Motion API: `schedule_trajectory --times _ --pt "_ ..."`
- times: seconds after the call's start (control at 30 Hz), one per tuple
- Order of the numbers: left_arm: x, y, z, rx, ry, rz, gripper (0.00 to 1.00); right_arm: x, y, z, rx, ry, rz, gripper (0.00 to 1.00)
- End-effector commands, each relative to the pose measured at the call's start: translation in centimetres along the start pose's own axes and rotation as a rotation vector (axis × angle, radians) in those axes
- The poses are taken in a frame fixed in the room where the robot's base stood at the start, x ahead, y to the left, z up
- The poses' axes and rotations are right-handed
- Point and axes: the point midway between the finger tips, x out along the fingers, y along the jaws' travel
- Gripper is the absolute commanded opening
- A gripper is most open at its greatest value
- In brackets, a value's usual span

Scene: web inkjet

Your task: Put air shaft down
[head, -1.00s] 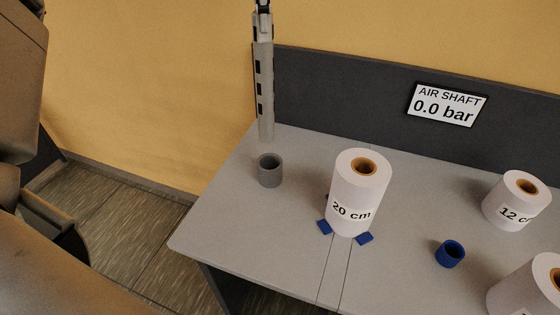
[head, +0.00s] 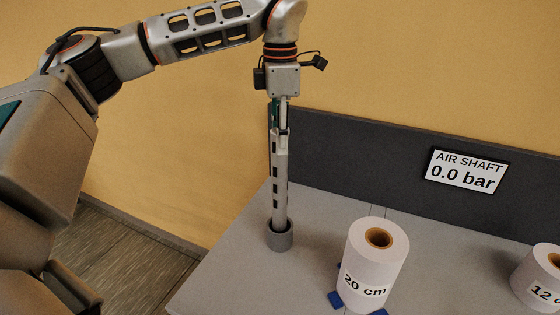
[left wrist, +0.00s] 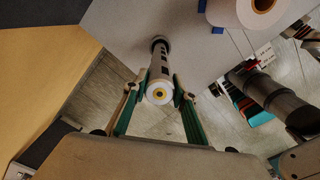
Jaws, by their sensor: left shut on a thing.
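The air shaft (head: 280,178) is a slim upright silver rod with dark slots. My left gripper (head: 282,128) is shut on its upper end, pointing down from above. The shaft's lower end is inside the mouth of the grey cup-shaped holder (head: 280,241) on the table; the near rim hides the tip, so I cannot tell whether it touches the bottom. In the left wrist view the shaft (left wrist: 160,72) runs away from me between the green fingers of my left gripper (left wrist: 159,95). My right gripper is not in view.
The grey table (head: 226,268) has a dark back panel (head: 340,147) with a sign (head: 467,171) reading "AIR SHAFT 0.0 bar". A white 20 cm roll (head: 375,262) stands right of the holder on blue pieces (head: 336,299). A 12 cm roll (head: 538,278) is at the right edge.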

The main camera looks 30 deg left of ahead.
Motion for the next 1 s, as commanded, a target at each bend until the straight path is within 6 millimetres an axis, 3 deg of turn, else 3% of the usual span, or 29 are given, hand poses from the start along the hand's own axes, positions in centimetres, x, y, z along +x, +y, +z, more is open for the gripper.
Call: schedule_trajectory --times 0.6,1.0 --pt "5.7 -0.1 0.1 0.002 -0.003 0.0 0.0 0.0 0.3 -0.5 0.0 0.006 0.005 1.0" --pt "6.2 0.0 0.1 0.001 -0.003 0.001 0.0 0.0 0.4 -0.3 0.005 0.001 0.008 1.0"
